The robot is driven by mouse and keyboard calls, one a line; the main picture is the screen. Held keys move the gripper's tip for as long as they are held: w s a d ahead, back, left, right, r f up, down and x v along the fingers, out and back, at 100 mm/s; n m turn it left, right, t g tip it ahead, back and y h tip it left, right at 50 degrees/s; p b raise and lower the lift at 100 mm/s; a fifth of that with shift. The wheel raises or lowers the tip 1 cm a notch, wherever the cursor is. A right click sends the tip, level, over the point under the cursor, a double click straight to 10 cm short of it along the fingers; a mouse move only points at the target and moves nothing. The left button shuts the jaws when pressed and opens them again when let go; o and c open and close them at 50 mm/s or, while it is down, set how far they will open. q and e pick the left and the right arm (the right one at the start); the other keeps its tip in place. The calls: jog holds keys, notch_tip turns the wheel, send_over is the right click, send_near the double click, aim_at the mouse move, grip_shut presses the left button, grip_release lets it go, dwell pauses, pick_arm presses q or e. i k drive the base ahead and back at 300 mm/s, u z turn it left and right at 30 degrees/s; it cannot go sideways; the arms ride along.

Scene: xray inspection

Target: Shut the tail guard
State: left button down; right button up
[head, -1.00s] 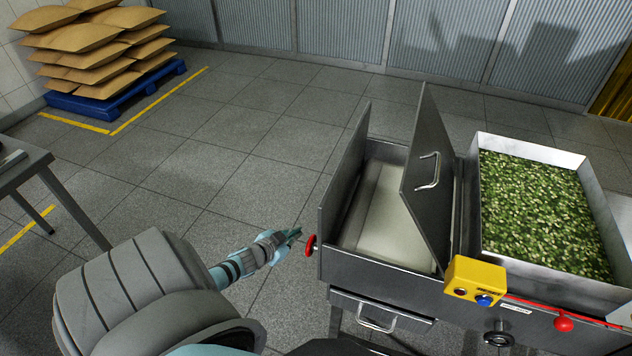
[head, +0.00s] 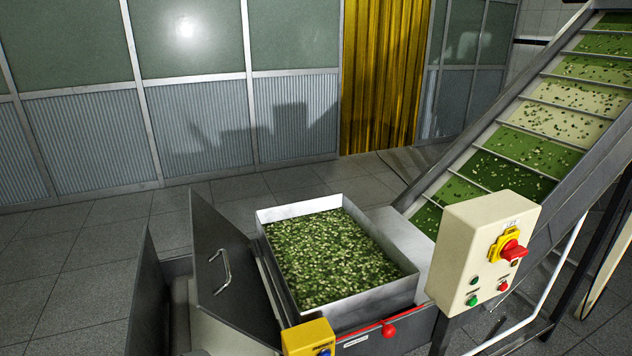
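A grey metal hinged panel with a bar handle (head: 234,272), which looks like the tail guard, stands raised and tilted over a steel bin section at the lower left of the head view. It is open. A second upright metal panel (head: 146,290) stands to its left, with the bin's opening between them. The bottom edge of the picture cuts off the bin. Neither gripper can be made out. A small pale scrap shows at the bottom edge near the bin, too little to tell what it is.
A steel tray (head: 415,284) of green pieces stands right of the panel. A yellow button box (head: 306,336) and a red knob (head: 389,329) are at the front. A cream control box (head: 478,245) and a sloping conveyor (head: 520,140) stand at the right.

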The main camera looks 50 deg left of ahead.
aim_at(230, 287)
jog(key=z, duration=1.4)
jog(key=k, duration=1.9)
jog(key=u, duration=1.6)
